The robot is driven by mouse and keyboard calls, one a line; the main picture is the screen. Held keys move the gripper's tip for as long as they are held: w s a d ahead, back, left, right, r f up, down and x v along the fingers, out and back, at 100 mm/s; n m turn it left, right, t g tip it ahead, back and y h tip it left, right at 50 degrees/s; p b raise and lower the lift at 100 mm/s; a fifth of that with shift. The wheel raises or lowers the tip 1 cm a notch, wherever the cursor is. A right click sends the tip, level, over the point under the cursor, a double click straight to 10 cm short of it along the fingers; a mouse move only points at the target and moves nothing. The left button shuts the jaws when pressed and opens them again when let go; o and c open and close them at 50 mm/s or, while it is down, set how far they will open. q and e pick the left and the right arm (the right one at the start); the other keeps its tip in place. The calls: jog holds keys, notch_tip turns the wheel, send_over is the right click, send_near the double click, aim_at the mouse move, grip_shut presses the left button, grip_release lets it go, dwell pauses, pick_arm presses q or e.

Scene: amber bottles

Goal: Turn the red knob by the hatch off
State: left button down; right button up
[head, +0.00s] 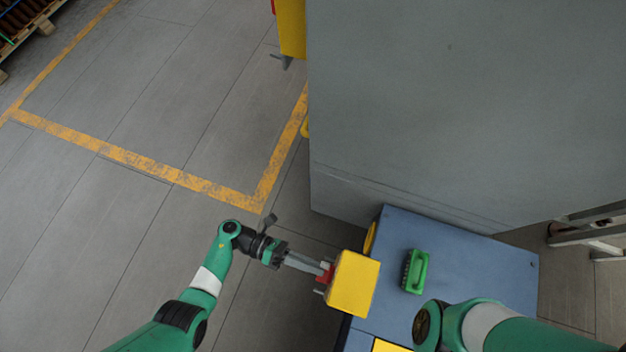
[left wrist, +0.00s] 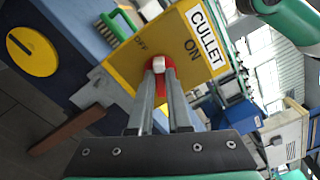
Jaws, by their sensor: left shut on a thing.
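A yellow box (head: 353,284) stands at the left front corner of a blue cabinet. In the left wrist view its yellow face (left wrist: 180,40) reads CULLET, with OFF on the left and ON on the right. The red knob (left wrist: 160,88) sits on this face below the two words; it also shows in the head view (head: 326,273). My left gripper (left wrist: 158,66) is shut on the knob, its fingers covering much of it, so I cannot tell its setting. In the head view my left gripper (head: 322,270) reaches the box from the left. My right gripper is out of view.
The blue cabinet (head: 470,258) carries a green brush (head: 416,271). A yellow disc with a black slot (left wrist: 33,52) is on the cabinet's side. A large grey housing (head: 460,100) stands behind. Floor with yellow lines (head: 140,155) is clear at left.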

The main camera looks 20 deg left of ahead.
pick_arm(q)
jog(key=n, duration=0.5)
jog(key=shift+n, duration=0.3)
jog(key=shift+f, duration=0.1)
dwell(0.3)
jog(key=c, duration=0.9)
grip_release()
jog(key=shift+o, duration=0.2)
jog(key=a, duration=1.1)
jog(key=shift+s+a+p, duration=0.35)
jog(key=shift+s+p, duration=0.05)
jog(key=shift+p, duration=0.05)
